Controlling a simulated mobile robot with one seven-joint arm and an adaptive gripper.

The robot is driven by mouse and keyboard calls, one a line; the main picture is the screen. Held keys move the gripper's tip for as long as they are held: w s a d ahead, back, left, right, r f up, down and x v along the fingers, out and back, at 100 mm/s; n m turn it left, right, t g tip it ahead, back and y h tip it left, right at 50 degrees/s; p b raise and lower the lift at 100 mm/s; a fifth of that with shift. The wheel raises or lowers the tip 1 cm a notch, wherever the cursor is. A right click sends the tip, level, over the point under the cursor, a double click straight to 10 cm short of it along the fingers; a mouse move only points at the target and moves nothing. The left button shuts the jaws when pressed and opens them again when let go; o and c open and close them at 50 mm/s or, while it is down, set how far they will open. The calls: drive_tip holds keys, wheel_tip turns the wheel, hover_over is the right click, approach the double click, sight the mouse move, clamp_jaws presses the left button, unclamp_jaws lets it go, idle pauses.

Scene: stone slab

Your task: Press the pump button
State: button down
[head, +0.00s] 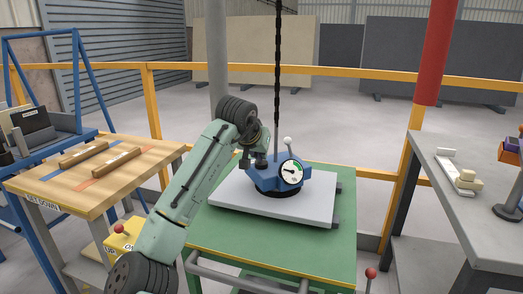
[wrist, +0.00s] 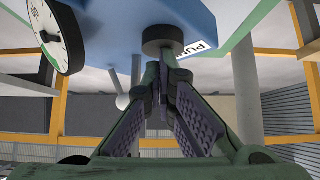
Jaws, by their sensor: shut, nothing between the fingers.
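A blue lifting device (head: 266,183) with a dial gauge (head: 291,171) sits on a pale stone slab (head: 230,200). In the wrist view, which looks inverted, the black round pump button (wrist: 163,36) stands out from the blue body (wrist: 120,22), beside a white label (wrist: 201,46) partly reading "PU". My gripper (wrist: 166,58) is shut and empty, with its fingertips right at the button's end; I cannot tell whether they touch. In the head view my gripper (head: 247,160) is at the device's left side, and the button cannot be made out there.
The slab lies on a green table (head: 220,238). A dark chain (head: 277,80) hangs above the device, and a grey lever with a ball knob (head: 288,143) rises behind it. A wooden table (head: 60,178) stands left, a grey bench (head: 455,215) right. Yellow railings (head: 340,71) run behind.

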sight(262, 164)
drive_tip(key=shift+f, duration=0.1)
wheel_tip(262, 164, up, 5)
drive_tip(key=p, duration=0.5)
drive_tip(key=shift+d+p, duration=0.1)
drive_tip(key=shift+p, duration=0.3)
drive_tip(key=b+v, duration=0.3)
drive_tip(key=v, duration=0.6)
drive_tip(key=shift+s, duration=0.3)
drive_tip(key=shift+a+f, duration=0.1)
drive_tip(key=shift+a, duration=0.1)
